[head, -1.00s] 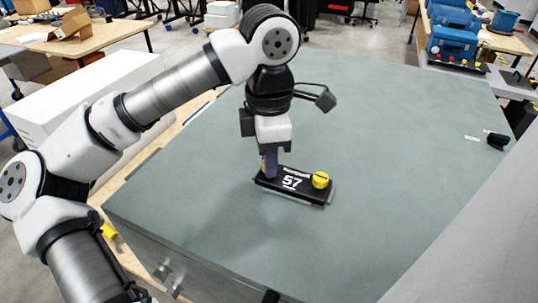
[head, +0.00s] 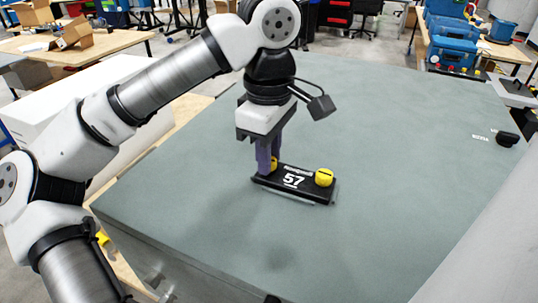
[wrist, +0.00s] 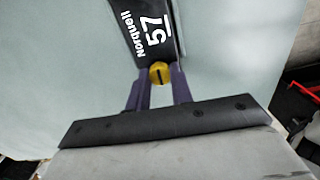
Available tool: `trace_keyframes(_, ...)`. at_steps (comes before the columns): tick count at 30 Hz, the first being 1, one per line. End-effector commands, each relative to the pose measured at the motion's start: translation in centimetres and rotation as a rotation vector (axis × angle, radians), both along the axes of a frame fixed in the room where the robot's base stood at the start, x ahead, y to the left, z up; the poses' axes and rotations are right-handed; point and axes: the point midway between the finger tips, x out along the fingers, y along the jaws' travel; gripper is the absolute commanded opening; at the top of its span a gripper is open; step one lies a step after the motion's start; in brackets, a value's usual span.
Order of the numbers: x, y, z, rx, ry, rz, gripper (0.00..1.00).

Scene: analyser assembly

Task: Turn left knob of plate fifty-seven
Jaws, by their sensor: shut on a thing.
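The black plate marked 57 (head: 293,180) lies flat on the grey-green table. A yellow right knob (head: 324,178) stands at its right end, clear of my gripper. The yellow left knob (head: 274,163) is at the other end, mostly hidden by my fingers in the head view. My gripper (head: 267,171) points down over that end, its purple fingers shut on the left knob. In the wrist view the left knob (wrist: 159,73) sits between the two fingertips (wrist: 160,80), with a dark slot line running along the plate's length. The plate's white 57 and lettering (wrist: 150,30) show there too.
The grey-green table top (head: 400,150) is wide and clear around the plate. A small black object (head: 507,139) lies near its right edge. Blue cases (head: 455,45) stand on another table at the back right.

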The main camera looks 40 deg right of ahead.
Motion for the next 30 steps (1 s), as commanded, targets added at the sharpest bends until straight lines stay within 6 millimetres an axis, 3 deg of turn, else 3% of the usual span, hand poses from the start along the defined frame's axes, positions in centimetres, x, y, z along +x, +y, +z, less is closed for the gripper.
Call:
trace_keyframes(20,0.00,-0.01,0.08,-0.001,0.000,-0.072,0.00)
trace_keyframes(21,0.00,-0.01,0.08,-0.001,0.000,-0.072,0.25)
trace_keyframes(26,0.00,-0.01,0.07,-0.001,0.000,-0.071,0.45)
trace_keyframes(30,0.00,-0.01,0.05,-0.001,0.000,-0.071,0.45)
